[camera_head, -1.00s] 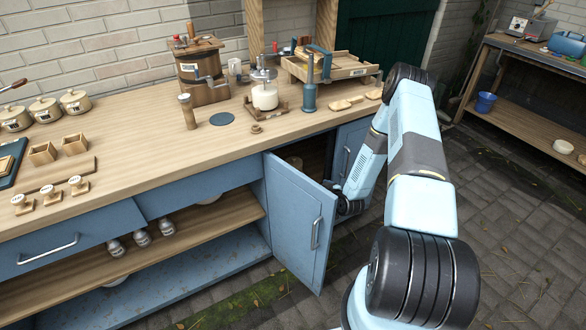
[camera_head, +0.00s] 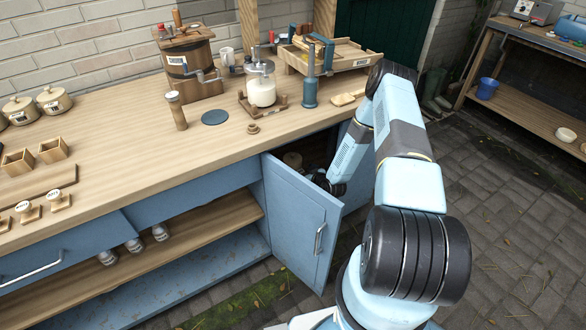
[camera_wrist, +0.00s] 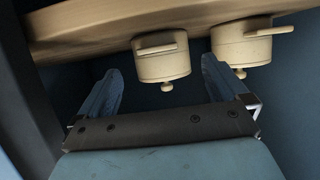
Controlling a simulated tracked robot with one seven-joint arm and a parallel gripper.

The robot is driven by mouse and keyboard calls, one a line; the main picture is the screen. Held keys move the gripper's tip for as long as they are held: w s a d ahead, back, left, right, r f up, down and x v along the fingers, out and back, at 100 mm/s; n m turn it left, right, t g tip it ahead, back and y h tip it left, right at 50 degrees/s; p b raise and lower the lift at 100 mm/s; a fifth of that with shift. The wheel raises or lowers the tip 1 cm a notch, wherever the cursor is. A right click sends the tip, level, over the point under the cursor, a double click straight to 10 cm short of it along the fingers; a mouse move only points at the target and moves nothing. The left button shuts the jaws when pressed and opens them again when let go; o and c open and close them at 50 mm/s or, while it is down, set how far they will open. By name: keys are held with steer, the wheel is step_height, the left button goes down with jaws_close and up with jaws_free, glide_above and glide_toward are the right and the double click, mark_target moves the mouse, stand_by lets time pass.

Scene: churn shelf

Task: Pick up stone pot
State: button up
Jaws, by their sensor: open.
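In the wrist view two cream lidded pots sit against a wooden shelf board and appear upside down: one pot (camera_wrist: 160,62) in the middle, another pot (camera_wrist: 242,45) to the right. Each has a knob and a bar-like side handle. I cannot tell which is the stone pot. My gripper (camera_wrist: 162,68) is open and empty; the middle pot shows between its fingertips, with no visible contact. The right finger points toward the gap between the pots.
The blue cupboard door (camera_head: 300,225) stands open close left of my arm. The wooden counter (camera_head: 120,120) above carries a churn (camera_head: 195,70), a glass jar (camera_head: 262,88) and several pots at the left. Paved floor lies to the right.

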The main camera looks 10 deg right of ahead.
mark_target(296, 162)
steer(key=shift+x, duration=3.8)
steer(key=shift+r, duration=0.1)
steer(key=c, duration=0.7)
steer(key=shift+r, duration=0.1)
steer(key=shift+r, duration=1.7)
steer(key=s+d, duration=0.2)
steer(key=s, duration=0.3)
steer(key=s+d, duration=0.2)
steer(key=s, duration=0.4)
steer(key=s+d, duration=0.2)
steer(key=s, duration=0.4)
